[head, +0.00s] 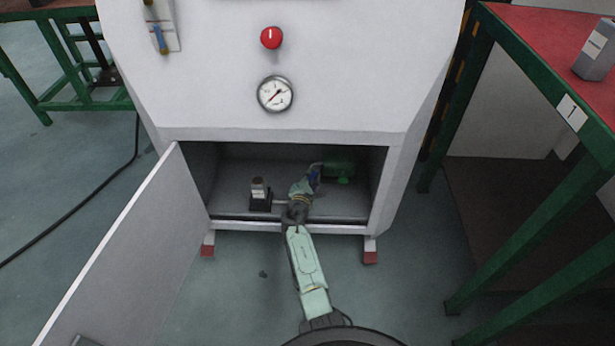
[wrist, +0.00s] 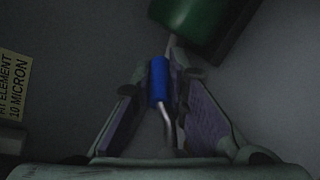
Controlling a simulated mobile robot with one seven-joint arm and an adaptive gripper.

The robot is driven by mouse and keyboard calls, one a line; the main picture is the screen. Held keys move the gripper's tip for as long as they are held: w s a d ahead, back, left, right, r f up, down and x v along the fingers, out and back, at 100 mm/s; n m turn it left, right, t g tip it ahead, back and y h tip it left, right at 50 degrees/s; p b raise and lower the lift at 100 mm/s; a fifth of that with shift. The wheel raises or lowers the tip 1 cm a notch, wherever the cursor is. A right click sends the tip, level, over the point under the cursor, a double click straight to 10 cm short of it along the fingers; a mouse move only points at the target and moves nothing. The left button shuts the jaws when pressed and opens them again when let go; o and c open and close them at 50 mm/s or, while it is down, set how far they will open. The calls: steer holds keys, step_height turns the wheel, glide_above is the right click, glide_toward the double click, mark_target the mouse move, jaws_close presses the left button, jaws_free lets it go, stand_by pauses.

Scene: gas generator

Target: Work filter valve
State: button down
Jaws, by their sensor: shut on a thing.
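The filter valve has a blue handle (wrist: 159,82) on a thin bent metal rod, seen between my fingers in the wrist view. The rod runs up to a dark green body (wrist: 203,22). In the head view the blue handle (head: 315,175) shows small inside the open lower compartment, beside the green body (head: 339,165). My gripper (wrist: 163,90) is shut on the blue handle, with one finger on each side. In the head view my gripper (head: 312,180) reaches into the compartment and partly covers the handle.
The compartment door (head: 135,250) stands open at the left. A labelled part (wrist: 14,95) is at the wrist view's left edge. A green-framed table (head: 545,75) stands right.

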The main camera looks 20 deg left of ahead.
steer(key=m+h+b, duration=0.1)
steer(key=h, duration=0.1)
steer(key=d+m+h+b, duration=0.1)
steer(key=h, duration=0.1)
steer(key=shift+s+d+f+m, duration=0.1)
steer(key=shift+s+f+m, duration=0.1)
steer(key=shift+m, duration=0.2)
steer(key=m+h+b, duration=0.1)
steer(key=d+m+g+h+b, duration=0.1)
steer(key=h+b, duration=0.1)
steer(key=s+m+h+b, duration=0.1)
steer(key=shift+d+m+g+h, duration=0.3)
steer(key=shift+g+h, duration=0.1)
steer(key=m+g+h+b, duration=0.1)
steer(key=s+m+h+b, duration=0.1)
steer(key=b, duration=0.1)
steer(key=d+m+g+h+b, duration=0.1)
steer(key=shift+s+d+g, duration=0.1)
steer(key=shift+s+g, duration=0.15)
steer(key=shift+g, duration=0.05)
steer(key=m+g+h+b, duration=0.1)
steer(key=s+m+g+h+b, duration=0.1)
steer(key=b, duration=0.1)
steer(key=shift+s+d+r+m+h+b, duration=0.15)
steer(key=shift+s+d+m+h+b, duration=0.05)
steer(key=shift+d+m+h+b, duration=0.1)
steer(key=c, duration=1.6)
jaws_free()
steer(key=shift+o, duration=0.2)
steer(key=shift+r, duration=0.1)
